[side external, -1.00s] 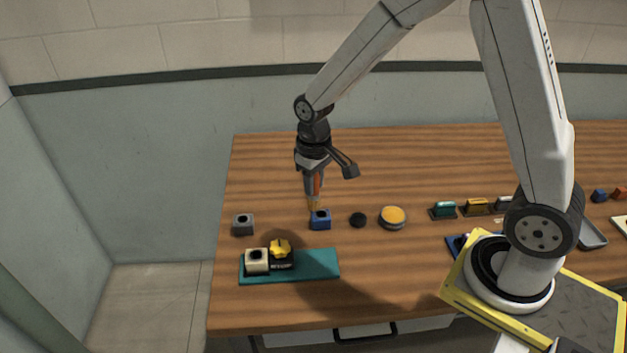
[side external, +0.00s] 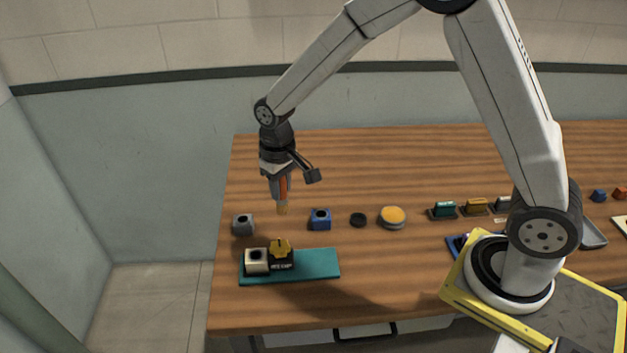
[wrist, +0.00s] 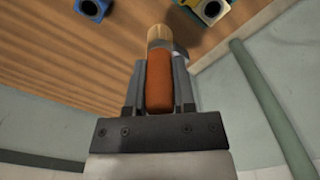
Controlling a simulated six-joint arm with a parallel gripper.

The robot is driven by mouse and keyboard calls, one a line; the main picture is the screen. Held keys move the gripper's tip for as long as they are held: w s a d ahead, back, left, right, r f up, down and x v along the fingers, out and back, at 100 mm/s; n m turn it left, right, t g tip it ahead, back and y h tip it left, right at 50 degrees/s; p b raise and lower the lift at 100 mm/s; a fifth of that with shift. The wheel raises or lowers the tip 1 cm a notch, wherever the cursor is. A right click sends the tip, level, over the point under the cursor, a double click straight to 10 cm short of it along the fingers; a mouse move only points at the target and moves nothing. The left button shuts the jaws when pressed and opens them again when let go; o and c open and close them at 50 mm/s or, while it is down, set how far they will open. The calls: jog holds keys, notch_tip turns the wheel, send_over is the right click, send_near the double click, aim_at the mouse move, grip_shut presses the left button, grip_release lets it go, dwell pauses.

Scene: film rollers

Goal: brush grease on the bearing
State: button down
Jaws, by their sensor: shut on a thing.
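My gripper (side external: 281,184) is shut on a brush with an orange handle and tan bristles (side external: 283,209). The brush (wrist: 160,82) points away from the jaws in the wrist view. Its tip hangs above the table, between a grey block with a round hole (side external: 243,225) and a blue block with a round hole (side external: 320,219). A tin of orange-yellow grease (side external: 393,217) stands to the right. I cannot tell for sure which part is the bearing; a black disc (side external: 357,220) lies between the blue block and the tin.
Small green and ochre blocks stand farther right. The wooden table (side external: 400,160) is clear at the back.

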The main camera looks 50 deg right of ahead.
jog(key=w+a, duration=0.3)
jog(key=a, duration=0.3)
jog(key=shift+a, duration=0.25)
jog(key=shift+f, duration=0.1)
jog(key=f, duration=0.5)
jog(key=a+f, duration=0.1)
jog(key=f, duration=0.2)
jog(key=shift+s, duration=0.35)
jog(key=shift+s+a, duration=1.5)
jog(key=shift+s, duration=0.15)
jog(key=shift+w+d, duration=2.15)
notch_tip(320, 180, up, 8)
jog(key=shift+r, duration=0.15)
